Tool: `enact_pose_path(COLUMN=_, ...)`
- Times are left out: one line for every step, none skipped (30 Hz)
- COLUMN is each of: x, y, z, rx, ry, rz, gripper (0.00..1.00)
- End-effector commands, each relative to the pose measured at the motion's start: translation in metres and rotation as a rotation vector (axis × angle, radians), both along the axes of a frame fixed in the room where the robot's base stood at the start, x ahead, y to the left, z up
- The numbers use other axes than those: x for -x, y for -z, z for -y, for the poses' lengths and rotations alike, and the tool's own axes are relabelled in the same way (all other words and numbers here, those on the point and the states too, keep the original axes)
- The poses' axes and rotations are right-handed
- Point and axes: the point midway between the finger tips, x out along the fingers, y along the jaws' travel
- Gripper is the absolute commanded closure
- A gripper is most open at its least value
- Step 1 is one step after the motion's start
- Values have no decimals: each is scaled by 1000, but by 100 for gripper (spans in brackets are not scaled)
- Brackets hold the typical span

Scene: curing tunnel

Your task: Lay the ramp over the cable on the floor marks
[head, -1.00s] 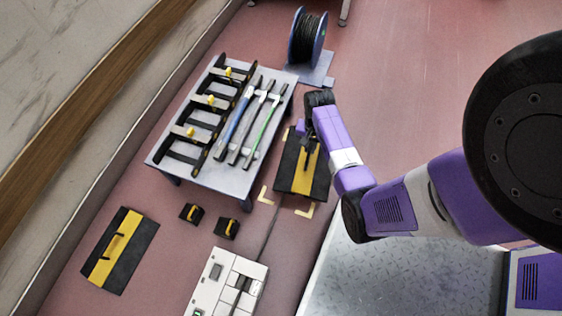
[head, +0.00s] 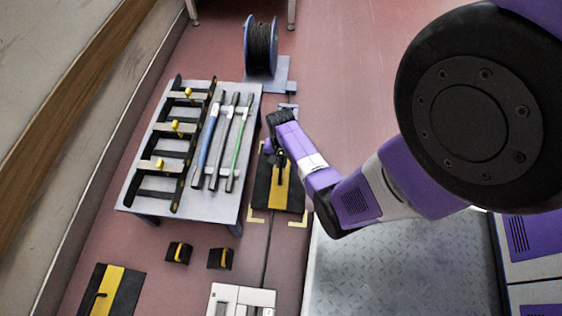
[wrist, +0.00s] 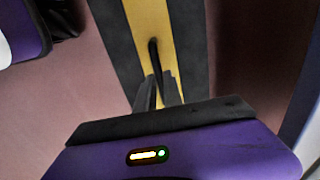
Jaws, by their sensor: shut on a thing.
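The ramp (head: 289,187) is a black plate with a yellow middle band, in the head view right of the grey table. It lies over the cable's line, between the yellow floor marks (head: 299,222), with its near edge just behind the near marks. I cannot tell whether it touches the floor. My gripper (head: 279,159) is shut on the ramp's dark handle. In the wrist view the fingers (wrist: 158,93) close around the handle (wrist: 154,56) above the yellow band. The cable (head: 267,245) runs out from under the ramp toward the viewer; the ramp hides the rest.
The grey table (head: 225,207) with racks and bars stands close left of the ramp. A second black-and-yellow ramp (head: 114,284) and two small black-and-yellow blocks (head: 221,258) lie on the floor. A cable reel (head: 261,46) stands behind. A white box (head: 240,297) is in front.

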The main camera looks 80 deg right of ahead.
Motion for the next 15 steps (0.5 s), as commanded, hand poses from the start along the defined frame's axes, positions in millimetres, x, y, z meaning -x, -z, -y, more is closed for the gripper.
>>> enact_pose_path(x=-1, y=6, z=1, rx=2, ry=0, rz=1, gripper=100)
enact_pose_path(x=0, y=9, z=1, rx=1, ry=1, rz=1, gripper=100)
enact_pose_path(x=0, y=15, z=1, rx=0, ry=1, rz=0, gripper=100)
enact_pose_path(x=0, y=19, z=1, rx=0, ry=1, rz=0, gripper=100)
enact_pose_path(x=0, y=23, z=1, rx=0, ry=1, rz=0, gripper=100)
enact_pose_path(x=0, y=27, z=1, rx=1, ry=1, rz=1, gripper=100)
enact_pose_path(x=0, y=30, z=1, rx=1, ry=1, rz=1, gripper=100)
enact_pose_path(x=0, y=32, z=1, rx=1, ry=1, rz=1, gripper=100)
enact_pose_path(x=0, y=33, z=1, rx=1, ry=0, rz=1, gripper=100)
enact_pose_path(x=-1, y=33, z=1, rx=2, ry=0, rz=1, gripper=100)
enact_pose_path(x=-1, y=32, z=1, rx=2, ry=0, rz=1, gripper=100)
enact_pose_path(x=-1, y=31, z=1, rx=2, ry=0, rz=1, gripper=100)
enact_pose_path(x=-1, y=31, z=1, rx=2, ry=0, rz=1, gripper=100)
enact_pose_path(x=-1, y=31, z=1, rx=2, ry=0, rz=1, gripper=100)
enact_pose_path(x=-1, y=31, z=1, rx=2, ry=0, rz=1, gripper=100)
